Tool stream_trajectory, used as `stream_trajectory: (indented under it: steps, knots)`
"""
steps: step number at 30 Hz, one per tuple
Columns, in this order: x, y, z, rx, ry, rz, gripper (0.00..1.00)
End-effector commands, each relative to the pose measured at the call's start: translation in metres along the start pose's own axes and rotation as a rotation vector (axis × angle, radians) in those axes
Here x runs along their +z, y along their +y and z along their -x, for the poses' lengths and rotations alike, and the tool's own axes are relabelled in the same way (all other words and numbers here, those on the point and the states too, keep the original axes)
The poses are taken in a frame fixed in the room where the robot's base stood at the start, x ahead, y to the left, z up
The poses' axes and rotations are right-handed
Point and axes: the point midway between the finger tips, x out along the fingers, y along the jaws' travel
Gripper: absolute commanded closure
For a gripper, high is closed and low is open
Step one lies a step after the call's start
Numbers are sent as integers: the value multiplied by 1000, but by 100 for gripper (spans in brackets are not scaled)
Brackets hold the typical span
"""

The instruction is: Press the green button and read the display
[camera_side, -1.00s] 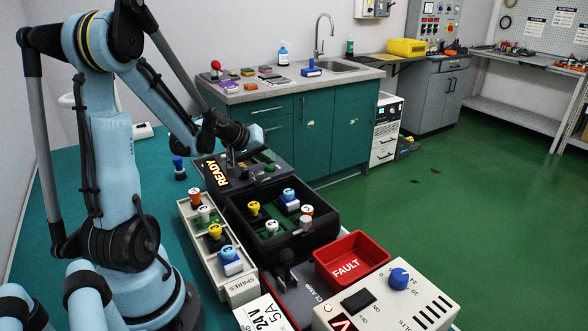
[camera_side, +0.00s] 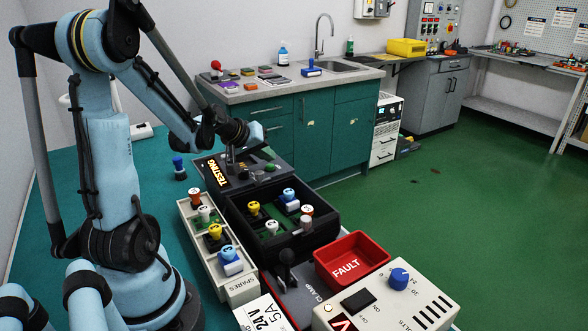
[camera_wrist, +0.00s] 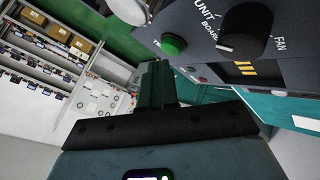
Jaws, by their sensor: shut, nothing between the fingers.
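The green button (camera_wrist: 173,46) is round and sits on the dark panel of the test unit in the wrist view, beside a black knob (camera_wrist: 245,28). My gripper (camera_wrist: 156,66) is shut and empty. Its fingertips appear close below and left of the button; I cannot tell whether they touch it. The display (camera_side: 216,172) on the test unit reads "TESTING" in lit amber letters in the side view. Only part of the lit display shows in the wrist view (camera_wrist: 244,68).
A black tray (camera_side: 292,246) with colored knobbed modules stands in front of the test unit. A pale SPARES rack (camera_side: 240,290) lies left of it. A red FAULT bin (camera_side: 350,240) and a control box with a blue dial (camera_side: 399,279) are at the right.

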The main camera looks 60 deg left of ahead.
Motion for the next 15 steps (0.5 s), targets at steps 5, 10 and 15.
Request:
stream_trajectory:
  steps: [5, 10, 15]
  knots:
    - [-2, 2, 4, 0, 0, 0, 100]
    - [-2, 2, 4, 0, 1, 0, 100]
    - [-5, 5, 7, 0, 1, 0, 100]
